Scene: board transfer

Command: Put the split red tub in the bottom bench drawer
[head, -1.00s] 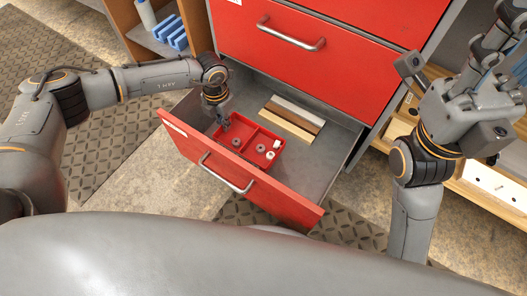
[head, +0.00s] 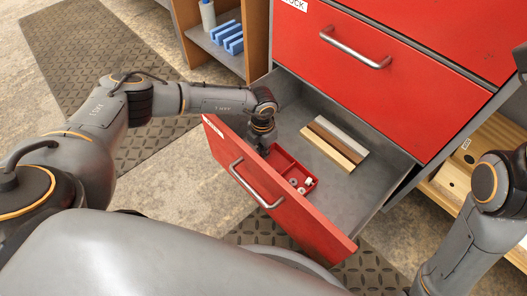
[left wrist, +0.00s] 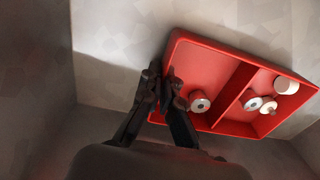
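The split red tub (head: 292,172) is inside the open drawer (head: 333,226), just behind its front panel, which hides part of it. The left wrist view shows the tub (left wrist: 215,58) with a divider. A ring lies in one compartment; a ring and two whitish pieces lie in the other. My left gripper (head: 264,150) is at the tub's left end. In the left wrist view its fingertips (left wrist: 162,78) are close together on either side of the tub's end wall, shut on it. Whether the tub rests fully on the drawer floor is unclear. My right gripper is out of view.
Wooden and pale strips (head: 335,142) lie in the drawer beside the tub. The drawer floor to their right is bare. A closed red drawer (head: 385,85) is above. A shelf with blue blocks (head: 228,35) stands behind on the left, wooden pieces (head: 455,178) on the right.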

